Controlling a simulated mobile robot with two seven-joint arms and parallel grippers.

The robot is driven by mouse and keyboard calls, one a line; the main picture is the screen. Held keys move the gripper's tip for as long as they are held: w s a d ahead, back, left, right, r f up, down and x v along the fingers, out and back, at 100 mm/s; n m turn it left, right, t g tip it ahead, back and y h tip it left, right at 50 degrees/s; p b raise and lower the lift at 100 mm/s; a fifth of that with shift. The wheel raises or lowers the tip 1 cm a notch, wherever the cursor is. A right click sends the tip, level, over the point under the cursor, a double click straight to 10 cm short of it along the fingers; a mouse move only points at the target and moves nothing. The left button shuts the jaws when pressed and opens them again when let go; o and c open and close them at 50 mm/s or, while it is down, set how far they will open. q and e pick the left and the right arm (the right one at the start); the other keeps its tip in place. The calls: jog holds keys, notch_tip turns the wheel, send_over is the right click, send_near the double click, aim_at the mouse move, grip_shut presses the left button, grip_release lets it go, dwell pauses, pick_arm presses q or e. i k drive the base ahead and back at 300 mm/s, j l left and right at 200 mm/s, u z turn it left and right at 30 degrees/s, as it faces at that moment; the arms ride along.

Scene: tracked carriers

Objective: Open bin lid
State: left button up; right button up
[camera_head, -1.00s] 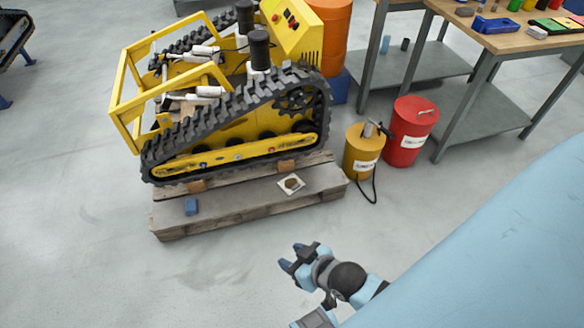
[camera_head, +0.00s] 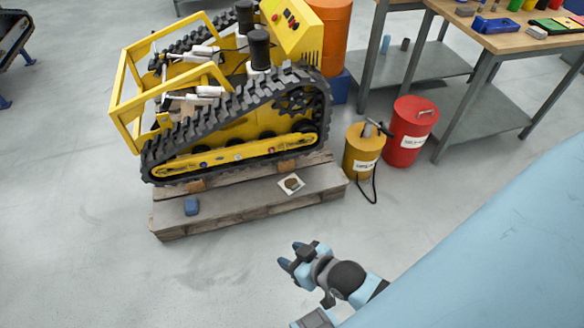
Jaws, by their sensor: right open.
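A red bin (camera_head: 408,140) stands on the floor at the right of the centre, in front of the workbench. Its lid (camera_head: 415,110) is on top, with a metal handle, and looks closed. A white label is on its side, too small to read. My right gripper (camera_head: 288,255) is open and empty, low in the picture over bare floor, well apart from the bin and below and left of it. My left gripper is not in view.
A yellow can (camera_head: 361,155) with a pump and black hose stands just left of the bin. A yellow tracked carrier (camera_head: 235,130) rests on a wooden pallet (camera_head: 240,205). A workbench (camera_head: 530,38) stands behind right. An orange drum (camera_head: 332,30) is at the back. The front floor is clear.

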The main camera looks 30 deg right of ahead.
aim_at(415, 111)
jog(key=z, duration=2)
